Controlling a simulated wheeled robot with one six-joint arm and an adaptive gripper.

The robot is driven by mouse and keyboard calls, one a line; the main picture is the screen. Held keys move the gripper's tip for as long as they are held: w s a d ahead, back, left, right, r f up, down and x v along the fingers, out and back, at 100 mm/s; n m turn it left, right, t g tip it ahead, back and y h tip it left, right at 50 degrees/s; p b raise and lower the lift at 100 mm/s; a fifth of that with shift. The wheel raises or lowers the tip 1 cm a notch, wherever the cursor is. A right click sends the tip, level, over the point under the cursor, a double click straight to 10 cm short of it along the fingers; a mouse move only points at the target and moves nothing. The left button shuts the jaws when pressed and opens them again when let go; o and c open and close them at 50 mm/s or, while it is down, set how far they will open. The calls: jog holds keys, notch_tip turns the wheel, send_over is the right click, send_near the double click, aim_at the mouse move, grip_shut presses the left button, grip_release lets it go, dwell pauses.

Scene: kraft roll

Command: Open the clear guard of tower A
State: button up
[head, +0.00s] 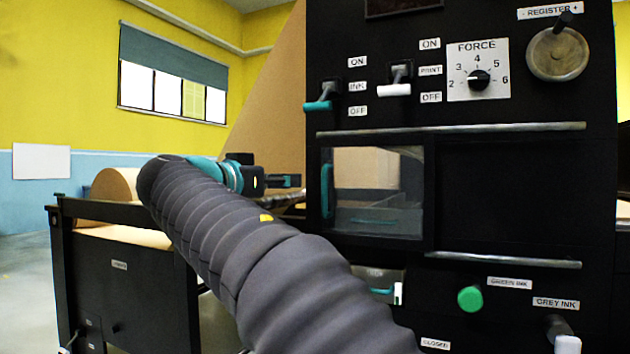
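A clear guard (378,210) is set in the black front of the machine tower (520,200), with an upright teal handle (327,191) at its left edge. It covers the left part of the space between two metal rails, and a pale surface shows through it. No label naming tower A is readable. My gripper (290,182) is left of the guard and apart from the handle in the picture, pointing right. It is small and seen from the side, so its opening is unclear. My dark ribbed arm crosses the foreground.
The upper rail (460,129) and lower rail (505,260) stick out from the tower. Above are an ink lever (319,105), a print lever (394,89) and a force dial (478,79). A green knob (470,299) is below. A black stand (120,275) with a kraft roll (113,185) is left.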

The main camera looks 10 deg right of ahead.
jog(key=p, duration=0.2)
send_over(324, 213)
jog(key=shift+w+d, duration=0.1)
jog(key=shift+w, duration=0.3)
